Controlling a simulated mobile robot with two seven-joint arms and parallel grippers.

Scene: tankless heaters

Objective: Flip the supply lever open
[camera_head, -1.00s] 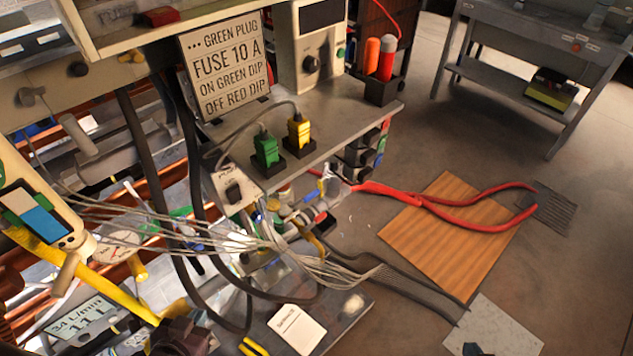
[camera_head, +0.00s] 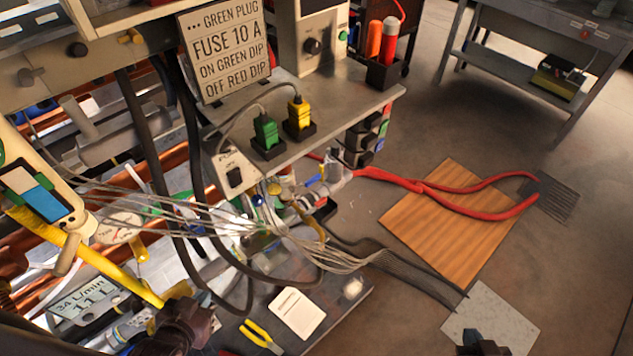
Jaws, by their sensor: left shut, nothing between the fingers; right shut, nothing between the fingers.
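No part is marked as the supply lever, so I cannot tell for sure which one it is. A long yellow bar-like lever (camera_head: 95,262) slopes down to the right at the lower left, below a cream unit with a blue panel. Small valve fittings with a blue part (camera_head: 333,166) sit under the bench's front edge, partly hidden by wires. My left gripper (camera_head: 190,318) is dark and shut, at the lower end of the yellow bar; I cannot tell whether they touch. My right gripper (camera_head: 482,346) is shut at the bottom edge, over a pale floor plate, and partly cut off.
Grey wires (camera_head: 300,252) and dark hoses (camera_head: 190,150) cross the middle. A bench (camera_head: 340,105) holds green and yellow plugs and a sign (camera_head: 225,50). Yellow-handled pliers (camera_head: 260,337) and a white card (camera_head: 298,313) lie low. A red long-handled tool (camera_head: 440,190) lies over a wooden board (camera_head: 450,235).

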